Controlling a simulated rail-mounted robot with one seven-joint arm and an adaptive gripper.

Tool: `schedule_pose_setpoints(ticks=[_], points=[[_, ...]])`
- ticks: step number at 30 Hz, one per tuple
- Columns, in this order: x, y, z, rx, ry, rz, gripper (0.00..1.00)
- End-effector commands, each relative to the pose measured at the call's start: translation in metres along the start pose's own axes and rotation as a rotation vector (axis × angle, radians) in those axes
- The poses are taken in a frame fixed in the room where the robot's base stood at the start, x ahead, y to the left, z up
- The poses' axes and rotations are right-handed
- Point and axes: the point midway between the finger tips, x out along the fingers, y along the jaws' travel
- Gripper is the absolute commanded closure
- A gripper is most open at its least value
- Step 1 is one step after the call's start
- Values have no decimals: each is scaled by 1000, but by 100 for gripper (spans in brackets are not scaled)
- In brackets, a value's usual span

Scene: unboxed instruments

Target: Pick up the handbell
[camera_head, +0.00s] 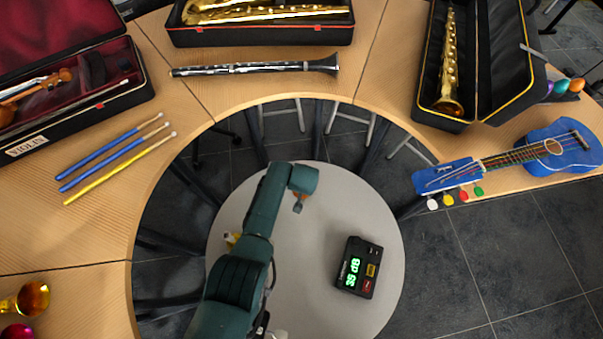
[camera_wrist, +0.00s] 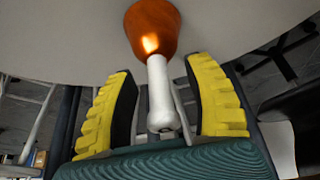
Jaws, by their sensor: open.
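The handbell (camera_wrist: 153,30) has a shiny copper-orange bell and a white handle (camera_wrist: 160,95). In the wrist view it lies at the top centre, its bell pointing away from my gripper and its handle running back between the fingers. My gripper (camera_wrist: 160,70) is open, with one yellow ribbed finger on each side of the handle and a visible gap on both sides. I cannot tell how high the fingers are above the table. In the head view my arm hides the handbell and most of the gripper; only a small yellow patch shows beside the arm.
A round grey table (camera_head: 345,200) stands inside a curved wooden table (camera_head: 205,90). A black sound meter (camera_head: 358,267) is on its right side. Around it lie drumsticks (camera_head: 115,150), a clarinet (camera_head: 255,68), a blue ukulele (camera_head: 510,158), and open instrument cases.

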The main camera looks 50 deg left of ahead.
Motion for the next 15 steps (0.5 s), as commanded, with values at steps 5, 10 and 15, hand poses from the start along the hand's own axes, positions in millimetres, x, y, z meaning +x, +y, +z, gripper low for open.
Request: schedule_pose_setpoints(ticks=[5, 10, 15], points=[[7, 0, -1, 0, 1, 0, 48], [6, 0, -1, 1, 1, 0, 54], [6, 0, -1, 1, 1, 0, 87]])
